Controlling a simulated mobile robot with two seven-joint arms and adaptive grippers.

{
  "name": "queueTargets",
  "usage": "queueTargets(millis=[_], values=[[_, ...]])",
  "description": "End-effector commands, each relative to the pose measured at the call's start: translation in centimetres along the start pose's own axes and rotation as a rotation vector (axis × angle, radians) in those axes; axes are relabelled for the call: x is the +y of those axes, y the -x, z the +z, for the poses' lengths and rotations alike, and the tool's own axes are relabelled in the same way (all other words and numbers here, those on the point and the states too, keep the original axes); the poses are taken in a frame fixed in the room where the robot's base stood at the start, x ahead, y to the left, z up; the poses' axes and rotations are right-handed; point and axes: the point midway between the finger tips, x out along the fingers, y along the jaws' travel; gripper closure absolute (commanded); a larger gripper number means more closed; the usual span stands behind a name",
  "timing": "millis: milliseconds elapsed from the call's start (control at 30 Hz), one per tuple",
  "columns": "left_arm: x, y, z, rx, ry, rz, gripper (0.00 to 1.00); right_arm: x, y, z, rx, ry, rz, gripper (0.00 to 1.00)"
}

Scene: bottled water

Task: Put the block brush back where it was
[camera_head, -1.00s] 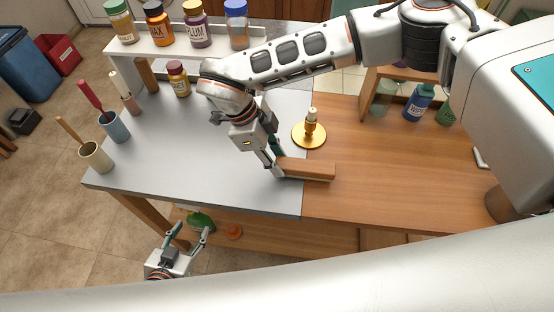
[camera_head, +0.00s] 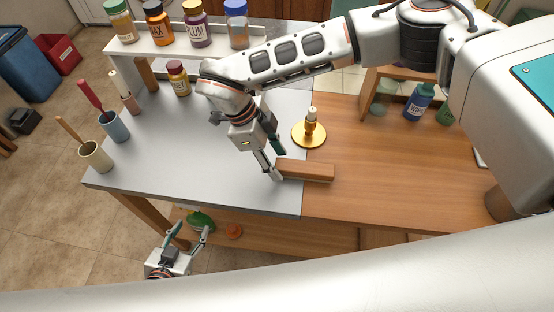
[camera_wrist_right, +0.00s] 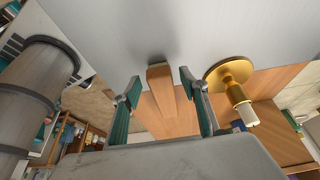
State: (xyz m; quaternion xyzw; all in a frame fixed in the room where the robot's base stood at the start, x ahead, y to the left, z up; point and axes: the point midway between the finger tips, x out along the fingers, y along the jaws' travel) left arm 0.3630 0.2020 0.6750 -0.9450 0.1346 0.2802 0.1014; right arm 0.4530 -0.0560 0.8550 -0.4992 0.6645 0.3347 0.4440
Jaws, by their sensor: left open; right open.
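The block brush (camera_head: 306,169) is a long brown wooden block with a paler underside. It lies across the seam between the grey and wooden parts of the table. My right gripper (camera_head: 276,161) is open at the brush's left end. In the right wrist view, the brush (camera_wrist_right: 160,78) shows between the spread fingers of my right gripper (camera_wrist_right: 161,88), with a gap visible on both sides. My left gripper (camera_head: 191,237) is open and empty, low in front of the table's front edge.
A gold stand (camera_head: 309,134) with a white-topped post stands just behind the brush. Cups (camera_head: 96,157) with handled tools line the left edge. Bottles stand on a white rack (camera_head: 185,40) at the back. The wooden surface to the right (camera_head: 400,180) is clear.

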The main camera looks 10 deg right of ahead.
Motion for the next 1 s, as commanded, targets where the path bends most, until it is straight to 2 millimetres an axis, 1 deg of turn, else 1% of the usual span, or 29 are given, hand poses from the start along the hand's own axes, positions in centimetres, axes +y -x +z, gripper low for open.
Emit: queueTargets(millis=[167,300,400,533,700,1000], values=[[0.1,-0.3,0.5,-0.002,0.001,0.000,0.54,-0.1,3.3,0.1,-0.002,0.000,-0.006,0.56],[0.2,-0.5,0.9,-0.003,0.001,0.001,0.54,-0.1,6.2,0.1,-0.002,0.000,-0.006,0.56],[0.2,-0.6,1.0,-0.004,0.001,0.001,0.54,-0.1,8.1,0.1,-0.001,-0.001,-0.005,0.56],[0.2,-0.6,1.1,-0.004,0.001,0.001,0.54,-0.1,10.0,0.1,-0.001,0.000,-0.005,0.56],[0.2,-0.7,1.2,-0.004,0.001,0.001,0.54,0.0,11.2,0.0,0.000,0.000,-0.002,0.56],[0.2,-0.6,1.2,-0.004,0.001,0.001,0.54,0.0,11.4,0.0,0.000,0.001,-0.001,0.56]])
